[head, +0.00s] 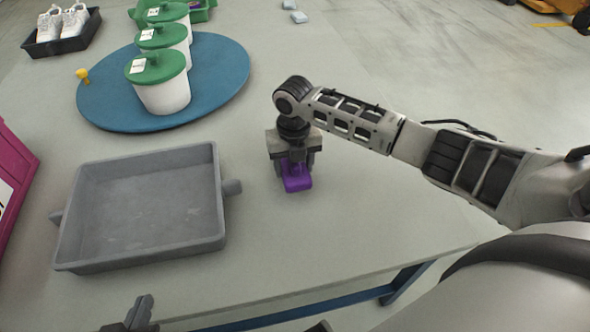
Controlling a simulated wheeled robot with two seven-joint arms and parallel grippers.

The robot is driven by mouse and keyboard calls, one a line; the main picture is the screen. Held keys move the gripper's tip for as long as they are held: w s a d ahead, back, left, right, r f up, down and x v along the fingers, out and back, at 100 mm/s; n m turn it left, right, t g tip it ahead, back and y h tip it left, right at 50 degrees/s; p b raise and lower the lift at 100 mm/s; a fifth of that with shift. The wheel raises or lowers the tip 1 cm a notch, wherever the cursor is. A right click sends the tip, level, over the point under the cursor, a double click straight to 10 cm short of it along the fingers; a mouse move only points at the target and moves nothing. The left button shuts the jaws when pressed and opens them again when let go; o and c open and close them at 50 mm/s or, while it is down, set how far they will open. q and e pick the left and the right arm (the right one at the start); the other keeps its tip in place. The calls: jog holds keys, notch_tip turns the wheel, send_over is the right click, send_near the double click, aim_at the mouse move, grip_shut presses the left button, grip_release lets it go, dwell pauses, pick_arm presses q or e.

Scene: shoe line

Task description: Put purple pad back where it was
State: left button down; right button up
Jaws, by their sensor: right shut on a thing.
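The purple pad (298,184) is in the head view, right of the grey tray, at the middle of the table. My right gripper (294,168) points down and is shut on the pad. The fingers cover part of the pad, and I cannot tell whether it touches the table. Part of my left gripper (136,316) shows at the bottom left edge, in front of the grey tray. Its jaws are mostly cut off by the frame.
An empty grey tray (140,253) stands at left. Behind it, several white tubs with green lids (155,67) stand on a blue round mat (226,85). A green bin (203,15) holds something purple. Two grey pads (298,17) lie at the far right. A black tray (62,46) holds white shoes.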

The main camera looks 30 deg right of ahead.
jog(key=shift+d+f, duration=0.1)
jog(key=shift+f, duration=1.25)
jog(key=o, duration=1)
jog(key=shift+c, duration=0.2)
pick_arm(q)
jog(key=shift+f, duration=0.1)
pick_arm(e)
notch_tip(320, 180, up, 11)
jog(key=shift+p, duration=0.95)
pick_arm(q)
jog(key=shift+r, duration=0.4)
pick_arm(e)
jog(key=shift+r, duration=0.75)
